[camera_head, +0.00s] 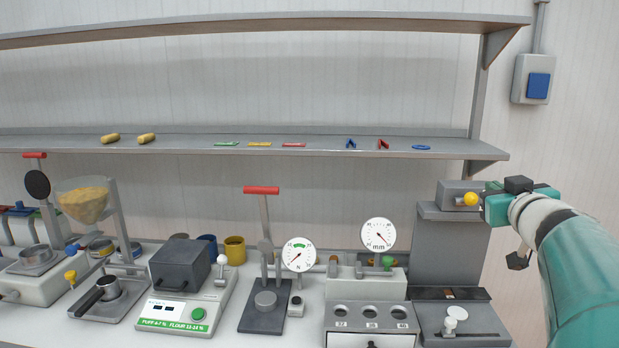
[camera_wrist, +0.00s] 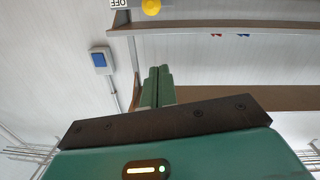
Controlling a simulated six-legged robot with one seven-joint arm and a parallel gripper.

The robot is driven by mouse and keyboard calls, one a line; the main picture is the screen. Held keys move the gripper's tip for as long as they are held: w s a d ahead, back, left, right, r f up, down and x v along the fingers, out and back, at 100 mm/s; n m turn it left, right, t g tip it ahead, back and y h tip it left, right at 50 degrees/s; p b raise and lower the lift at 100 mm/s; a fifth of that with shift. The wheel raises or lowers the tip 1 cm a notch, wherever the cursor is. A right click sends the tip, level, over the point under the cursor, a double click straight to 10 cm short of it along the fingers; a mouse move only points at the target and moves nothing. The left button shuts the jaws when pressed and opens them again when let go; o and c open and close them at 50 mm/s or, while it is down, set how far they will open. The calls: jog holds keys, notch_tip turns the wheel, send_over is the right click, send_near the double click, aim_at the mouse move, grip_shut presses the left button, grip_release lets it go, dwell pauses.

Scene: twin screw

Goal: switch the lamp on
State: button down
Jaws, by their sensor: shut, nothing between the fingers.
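A yellow knob (camera_head: 470,199) sits on the front of a grey box (camera_head: 450,190) at the top of a grey stand. The wrist view, which looks upside down, shows a yellow knob (camera_wrist: 151,6) at its top edge beside a white label reading OFF (camera_wrist: 119,3). My gripper (camera_head: 486,196) is just right of the knob in the head view; I cannot tell whether they touch. Its fingers (camera_wrist: 156,88) are shut and empty in the wrist view. Whether a lamp is lit cannot be made out.
A blue wall switch (camera_head: 538,86) is at the upper right, also in the wrist view (camera_wrist: 99,60). A shelf (camera_head: 330,145) with small items runs left of my gripper.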

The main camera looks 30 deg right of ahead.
send_over(466, 200)
jog(key=v, duration=0.3)
jog(key=f, duration=0.2)
jog(key=d+f, duration=0.1)
jog(key=f, duration=0.1)
jog(key=shift+f, duration=0.25)
jog(key=shift+s+f, duration=0.1)
jog(key=shift+f, duration=0.1)
jog(key=shift+a, duration=0.1)
